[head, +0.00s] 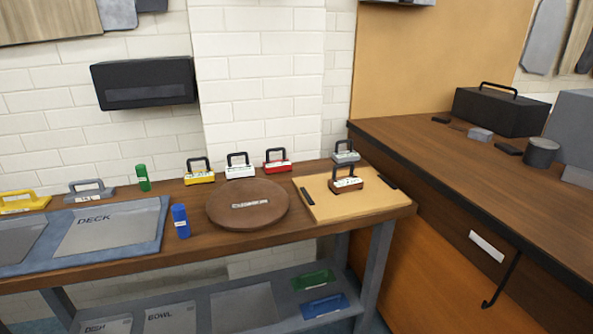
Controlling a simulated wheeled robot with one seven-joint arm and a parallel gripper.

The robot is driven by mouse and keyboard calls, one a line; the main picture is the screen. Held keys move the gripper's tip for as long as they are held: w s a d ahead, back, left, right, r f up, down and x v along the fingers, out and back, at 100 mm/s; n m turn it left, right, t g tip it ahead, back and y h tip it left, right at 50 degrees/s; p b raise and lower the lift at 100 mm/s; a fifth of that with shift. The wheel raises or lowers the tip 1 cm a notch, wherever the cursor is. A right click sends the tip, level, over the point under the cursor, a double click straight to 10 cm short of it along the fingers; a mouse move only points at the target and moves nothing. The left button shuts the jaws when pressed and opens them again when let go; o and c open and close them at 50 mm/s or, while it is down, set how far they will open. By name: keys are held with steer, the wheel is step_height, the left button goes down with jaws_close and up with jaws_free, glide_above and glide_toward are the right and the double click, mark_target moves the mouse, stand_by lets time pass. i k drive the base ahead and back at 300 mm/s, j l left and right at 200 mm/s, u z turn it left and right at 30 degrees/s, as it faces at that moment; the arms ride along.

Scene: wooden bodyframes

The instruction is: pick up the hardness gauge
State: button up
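Several small blocks with black loop handles and white labels stand on the wooden bench in the head view. They are a yellow block (200,172), a white block (239,169), a red block (277,164), a grey block (346,155) and a brown block (346,183) on a tan board. A larger yellow block (22,204) and a grey block (90,192) stand at the left. The labels are too small to read, so I cannot tell which thing is the hardness gauge. My gripper is not in view.
A round brown board (262,217) lies mid-bench, with a blue piece (181,221) and a green cylinder (143,178) to its left. The tan board (322,210) is at the right end. A higher counter (440,160) adjoins at right. A lower shelf (190,300) holds trays.

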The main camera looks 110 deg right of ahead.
mark_target(342, 183)
steer(key=k+z, duration=0.2)
steer(key=z, duration=0.15)
steer(key=k+l+z, duration=0.15)
steer(key=z, duration=0.2)
steer(key=k+l+z, duration=0.15)
steer(key=z, duration=0.85)
